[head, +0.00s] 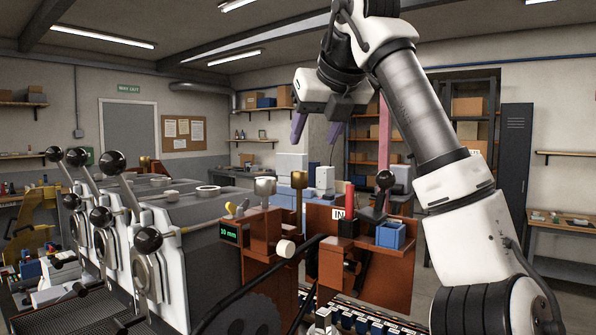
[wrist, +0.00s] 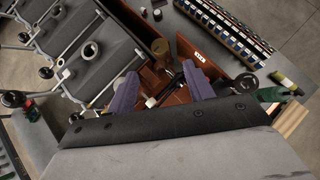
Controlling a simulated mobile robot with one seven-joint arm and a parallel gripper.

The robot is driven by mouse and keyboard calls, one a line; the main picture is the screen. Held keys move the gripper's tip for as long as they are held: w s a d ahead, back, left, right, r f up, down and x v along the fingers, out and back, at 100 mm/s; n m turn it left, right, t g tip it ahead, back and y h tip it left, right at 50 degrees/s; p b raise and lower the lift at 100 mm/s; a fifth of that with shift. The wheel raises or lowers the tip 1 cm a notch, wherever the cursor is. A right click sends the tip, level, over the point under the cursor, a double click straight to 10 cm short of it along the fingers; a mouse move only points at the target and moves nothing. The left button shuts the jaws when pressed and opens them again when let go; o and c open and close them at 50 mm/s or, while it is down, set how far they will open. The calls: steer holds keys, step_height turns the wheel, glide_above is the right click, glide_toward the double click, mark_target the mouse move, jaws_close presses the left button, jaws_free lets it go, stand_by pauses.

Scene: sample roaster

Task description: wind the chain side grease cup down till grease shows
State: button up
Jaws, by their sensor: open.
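A brass cup (head: 299,180) stands on a post at the red-brown housing (head: 333,270), and a grey cup (head: 265,187) stands to its left. I cannot tell which is the chain side grease cup, and no grease can be made out. A round brass top (wrist: 160,46) shows in the wrist view, beyond my fingertips. My gripper (head: 318,128) is open and empty, with purple fingers pointing down above the housing. In the wrist view, my gripper (wrist: 160,80) has its fingers wide apart, touching no cup that I can see.
Black ball-ended levers (head: 112,162) rise at the left by the grey drums (head: 175,215). A blue bin (head: 390,235), a red upright handle (head: 349,196) and a black ball knob (head: 385,179) crowd the right. A segmented strip (wrist: 230,35) runs past the housing.

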mark_target(300, 172)
steer(key=p+x, duration=0.2)
steer(key=x, duration=0.9)
steer(key=shift+w+a+f, duration=0.1)
steer(key=shift+w+f, duration=0.05)
steer(key=shift+c, duration=0.4)
steer(key=c, duration=0.9)
steer(key=shift+m, duration=0.3)
steer(key=m+h+b, duration=0.1)
steer(key=m+h, duration=0.1)
steer(key=shift+m+t+h, duration=0.3)
steer(key=shift+m, duration=0.1)
steer(key=m+h, duration=0.2)
steer(key=shift+a+m, duration=0.1)
steer(key=shift+m, duration=0.2)
steer(key=shift+m+h, duration=0.9)
steer(key=shift+m, duration=0.3)
steer(key=shift+m+g+h+p, duration=0.5)
steer(key=shift+m+g+h, duration=0.2)
steer(key=shift+m, duration=0.3)
